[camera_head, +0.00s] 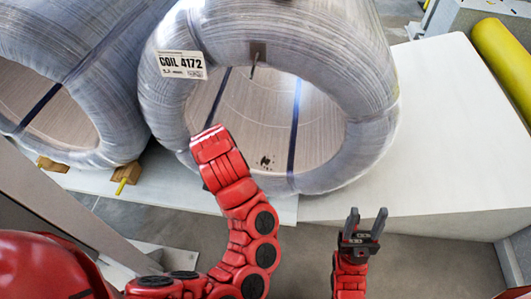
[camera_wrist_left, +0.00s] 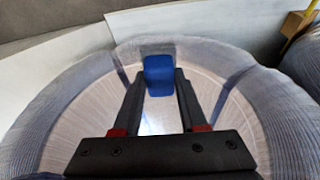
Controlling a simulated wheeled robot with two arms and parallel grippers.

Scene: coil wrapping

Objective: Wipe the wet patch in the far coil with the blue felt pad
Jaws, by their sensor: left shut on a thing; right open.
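The coil labelled COIL 4172 (camera_head: 365,75) is wrapped in clear film and lies with its round opening towards me. My left arm reaches to the lower left of this opening; its gripper does not show in the head view. In the left wrist view my left gripper (camera_wrist_left: 160,88) is shut on the blue felt pad (camera_wrist_left: 158,78), inside the opening. A grey patch (camera_wrist_left: 157,48) lies just beyond the pad; I cannot tell whether they touch. Dark specks (camera_head: 265,161) show low in the opening, and I cannot tell if they are wet. My right gripper (camera_head: 365,222) is open and empty.
A second wrapped coil (camera_head: 75,30) stands close on the left, with wooden blocks (camera_head: 125,175) under it. A white platform (camera_head: 450,150) extends to the right. A yellow cylinder (camera_head: 504,65) lies at the far right. The floor around my right gripper is clear.

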